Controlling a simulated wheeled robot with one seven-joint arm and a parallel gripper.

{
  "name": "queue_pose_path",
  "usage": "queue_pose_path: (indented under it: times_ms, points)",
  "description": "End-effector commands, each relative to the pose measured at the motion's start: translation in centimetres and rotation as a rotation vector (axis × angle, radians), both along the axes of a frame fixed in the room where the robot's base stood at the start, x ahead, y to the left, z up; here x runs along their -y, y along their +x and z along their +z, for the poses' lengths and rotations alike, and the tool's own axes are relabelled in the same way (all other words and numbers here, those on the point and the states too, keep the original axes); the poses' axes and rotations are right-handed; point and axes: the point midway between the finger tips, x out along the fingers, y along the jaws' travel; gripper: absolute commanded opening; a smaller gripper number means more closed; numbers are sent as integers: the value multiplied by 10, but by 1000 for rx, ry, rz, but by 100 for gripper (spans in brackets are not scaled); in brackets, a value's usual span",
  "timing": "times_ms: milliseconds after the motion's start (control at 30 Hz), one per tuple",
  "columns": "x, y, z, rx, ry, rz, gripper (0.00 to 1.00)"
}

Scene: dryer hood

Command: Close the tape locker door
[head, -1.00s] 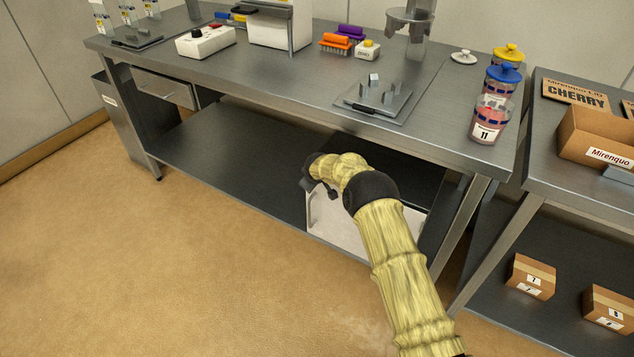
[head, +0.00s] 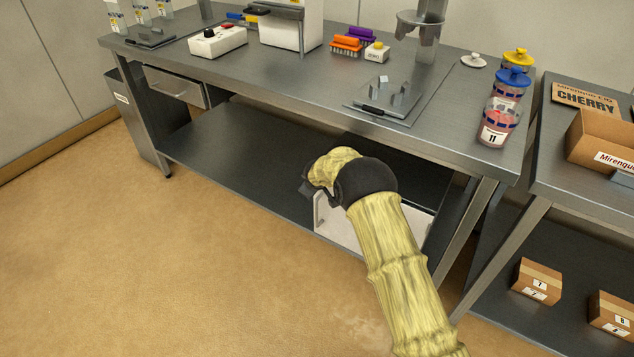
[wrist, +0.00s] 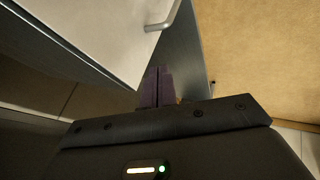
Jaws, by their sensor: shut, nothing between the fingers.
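The tape locker is the box under the steel bench, with a white front door (head: 338,228) and a pale bar handle (head: 317,212) at the door's left side. My arm covers much of the door, and I cannot tell how far it stands open. My gripper (head: 307,190) is at the door's upper left, close to the handle. In the wrist view the white door (wrist: 95,30) fills the upper left, with its handle (wrist: 165,20) beyond my fingers. My gripper (wrist: 156,88) is shut and empty there, with its tips beside the door's edge; contact is unclear.
The bench top (head: 290,85) overhangs the locker, and a dark lower shelf (head: 230,165) runs left of it. A bench leg (head: 465,240) stands to the right. A second table with cartons (head: 537,280) is further right. The tan floor (head: 180,270) in front is clear.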

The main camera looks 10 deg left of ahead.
Motion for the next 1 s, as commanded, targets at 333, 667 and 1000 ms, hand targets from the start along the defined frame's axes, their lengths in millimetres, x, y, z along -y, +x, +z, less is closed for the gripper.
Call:
queue_pose_path:
  times_ms: [333, 667, 1000]
  points:
    - [17, -29, 44, -2, -2, -7, 0]
    - [21, -40, 56, -4, -3, -7, 0]
    - [20, -40, 56, -4, -3, -6, 0]
